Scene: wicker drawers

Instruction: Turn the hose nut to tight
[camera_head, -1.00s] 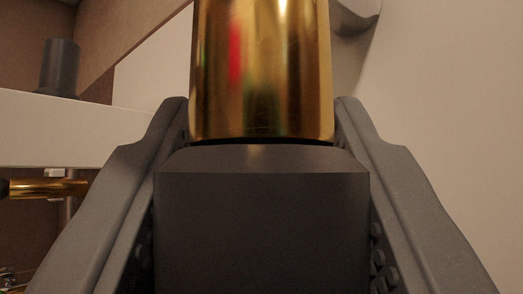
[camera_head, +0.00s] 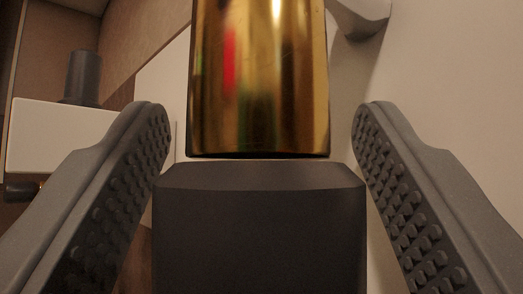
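A shiny gold cylinder (camera_head: 259,80), which looks like the hose nut, fills the top middle of the view. Its lower edge ends just above the dark block of my gripper's palm. My gripper (camera_head: 262,125) is open, with one studded finger on each side of the cylinder. A gap shows between each fingertip and the gold surface, so neither finger touches it. The cylinder's upper end is cut off by the frame, so any hose or fitting it joins is hidden.
A white ledge (camera_head: 60,135) with a dark grey cylinder (camera_head: 83,78) on it is at the left. A plain pale surface (camera_head: 455,90) fills the right side.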

